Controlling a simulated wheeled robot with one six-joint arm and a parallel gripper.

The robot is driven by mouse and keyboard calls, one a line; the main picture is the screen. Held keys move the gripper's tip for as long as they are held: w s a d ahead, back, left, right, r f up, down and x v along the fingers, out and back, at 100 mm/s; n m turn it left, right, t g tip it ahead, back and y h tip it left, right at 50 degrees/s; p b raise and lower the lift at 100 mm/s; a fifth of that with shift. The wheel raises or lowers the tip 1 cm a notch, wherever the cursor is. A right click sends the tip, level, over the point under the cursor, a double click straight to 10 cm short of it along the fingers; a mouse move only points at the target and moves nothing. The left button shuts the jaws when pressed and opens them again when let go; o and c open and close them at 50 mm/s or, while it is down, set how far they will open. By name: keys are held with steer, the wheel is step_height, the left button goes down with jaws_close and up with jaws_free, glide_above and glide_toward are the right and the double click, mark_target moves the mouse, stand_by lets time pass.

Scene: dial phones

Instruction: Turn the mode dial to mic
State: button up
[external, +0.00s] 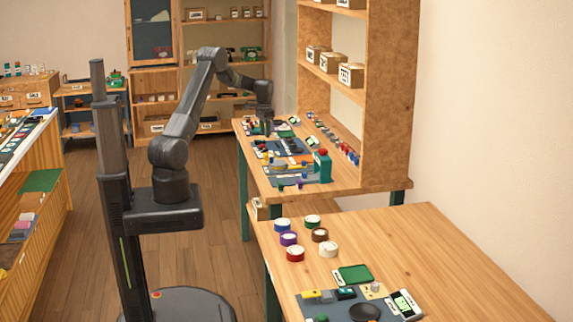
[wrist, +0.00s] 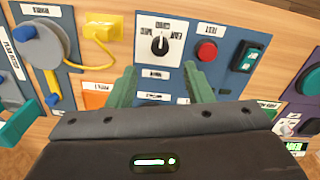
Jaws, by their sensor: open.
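The mode dial (wrist: 160,44) is a black round knob with a white pointer line on a white plate, in the upper middle of the wrist view. Small labels around it appear upside down and are hard to read. In the external view my gripper (external: 266,128) hangs over the far bench; the dial is too small to make out there.
A red button (wrist: 206,50) and a dark green rocker switch (wrist: 246,57) sit right of the dial. A yellow plug (wrist: 102,32) and a grey disc with a blue knob (wrist: 38,44) are at left. The near table (external: 440,250) holds several coloured round items.

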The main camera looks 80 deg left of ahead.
step_height(320, 180, down, 8)
steer(key=shift+f+p, duration=0.25)
steer(key=shift+p, duration=0.35)
steer(key=c, duration=1)
